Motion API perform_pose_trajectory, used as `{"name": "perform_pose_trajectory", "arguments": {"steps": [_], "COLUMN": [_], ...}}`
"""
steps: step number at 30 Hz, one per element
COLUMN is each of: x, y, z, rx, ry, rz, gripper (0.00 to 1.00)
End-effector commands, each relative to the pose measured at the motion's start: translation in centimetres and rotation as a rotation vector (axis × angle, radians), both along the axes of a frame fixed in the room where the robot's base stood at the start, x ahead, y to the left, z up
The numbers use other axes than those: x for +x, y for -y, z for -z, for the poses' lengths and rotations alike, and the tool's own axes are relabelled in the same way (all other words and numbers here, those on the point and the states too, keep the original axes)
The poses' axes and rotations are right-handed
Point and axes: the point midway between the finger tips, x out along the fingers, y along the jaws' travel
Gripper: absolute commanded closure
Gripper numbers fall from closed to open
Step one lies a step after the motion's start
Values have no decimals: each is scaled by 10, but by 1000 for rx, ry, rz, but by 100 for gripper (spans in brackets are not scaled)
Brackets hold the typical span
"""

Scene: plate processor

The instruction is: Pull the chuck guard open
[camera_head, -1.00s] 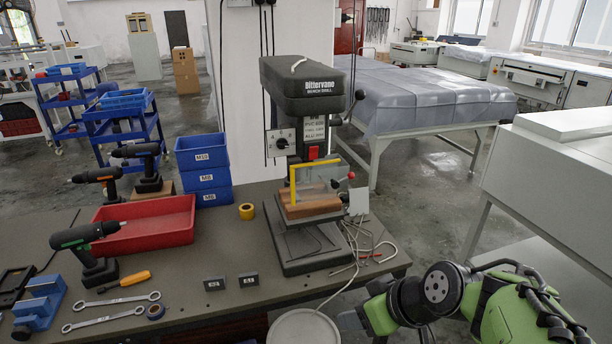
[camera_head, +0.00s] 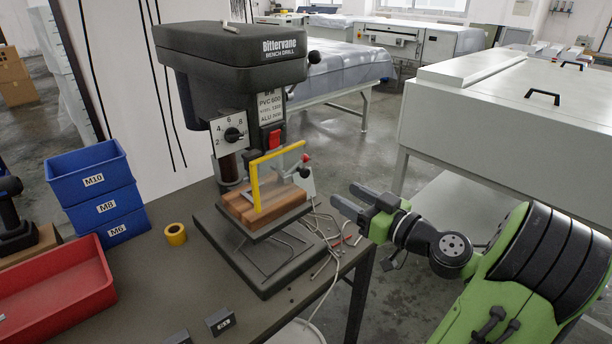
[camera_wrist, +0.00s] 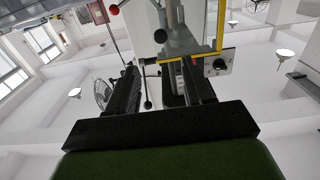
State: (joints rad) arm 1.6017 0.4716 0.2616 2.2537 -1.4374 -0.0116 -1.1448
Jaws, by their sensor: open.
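The bench drill (camera_head: 235,70) stands on the table. Its chuck guard (camera_head: 256,185) is a clear panel with a yellow frame in front of the chuck, above a wooden block (camera_head: 265,207). In the wrist view the guard's yellow frame (camera_wrist: 190,58) lies beyond the fingers, with the grey chuck area behind it. My gripper (camera_head: 344,198) is open and empty, to the right of the guard and apart from it, its fingers pointing toward the drill. Both fingers also show in the wrist view (camera_wrist: 165,82).
A red-knobbed lever (camera_head: 305,160) sticks out right of the guard. Loose cables (camera_head: 325,235) lie right of the drill base. Blue bins (camera_head: 95,190), a yellow tape roll (camera_head: 175,234) and a red tray (camera_head: 60,290) are to the left. A large grey-white machine (camera_head: 500,110) stands at right.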

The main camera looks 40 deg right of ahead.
Motion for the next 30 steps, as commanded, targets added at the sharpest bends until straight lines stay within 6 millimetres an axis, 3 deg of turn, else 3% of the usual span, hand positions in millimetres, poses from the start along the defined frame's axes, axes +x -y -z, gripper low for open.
{"name": "perform_pose_trajectory", "arguments": {"steps": [6, 13, 18, 25, 30], "x": [57, 105, 119, 119, 119], "y": [-10, -17, -18, -18, -18], "z": [-1, -2, -1, 0, 0], "rx": [-1, 0, 2, 2, 1], "ry": [1, 1, -1, -1, -1], "rz": [-8, -5, -1, -1, -1], "gripper": [49, 49, 49, 50, 76]}}
